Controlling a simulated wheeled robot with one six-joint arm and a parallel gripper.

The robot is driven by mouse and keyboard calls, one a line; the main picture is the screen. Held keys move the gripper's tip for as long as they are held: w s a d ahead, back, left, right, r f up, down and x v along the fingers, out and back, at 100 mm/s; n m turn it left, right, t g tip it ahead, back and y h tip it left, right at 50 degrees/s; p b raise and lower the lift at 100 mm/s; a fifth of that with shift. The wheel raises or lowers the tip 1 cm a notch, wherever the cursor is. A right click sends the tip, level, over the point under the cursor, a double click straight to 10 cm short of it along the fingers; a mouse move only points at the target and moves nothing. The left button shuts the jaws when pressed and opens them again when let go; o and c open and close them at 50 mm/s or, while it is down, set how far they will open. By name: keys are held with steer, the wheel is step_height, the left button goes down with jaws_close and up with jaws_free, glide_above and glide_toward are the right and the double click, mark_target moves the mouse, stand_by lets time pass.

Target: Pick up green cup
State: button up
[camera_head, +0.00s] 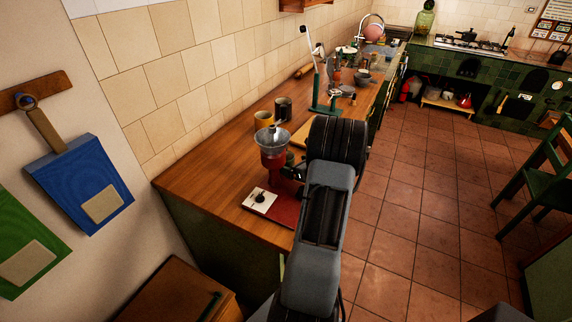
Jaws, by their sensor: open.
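A dark, dull cup (283,108) stands on the wooden counter near the tiled wall, just behind a yellow cup (263,120); its colour is too dark to tell surely as green. A small greenish shape (290,158) shows beside the red grinder, partly hidden by my arm; I cannot tell what it is. My arm reaches over the counter's front edge. My gripper (292,173) shows only as dark parts left of the arm, close to the grinder, and is open. Its fingertips are mostly hidden, and I see nothing held.
A red grinder with a metal funnel (272,143) stands close left of my arm. A red board with a white tile (262,201) lies in front of it. A green stand (325,106) and bowls (363,77) stand farther back.

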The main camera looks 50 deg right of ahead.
mark_target(292, 163)
steer(key=shift+p+x, duration=0.8)
steer(key=shift+x, duration=1.75)
steer(key=shift+r, duration=0.2)
steer(key=shift+c, duration=0.3)
steer(key=c, duration=1)
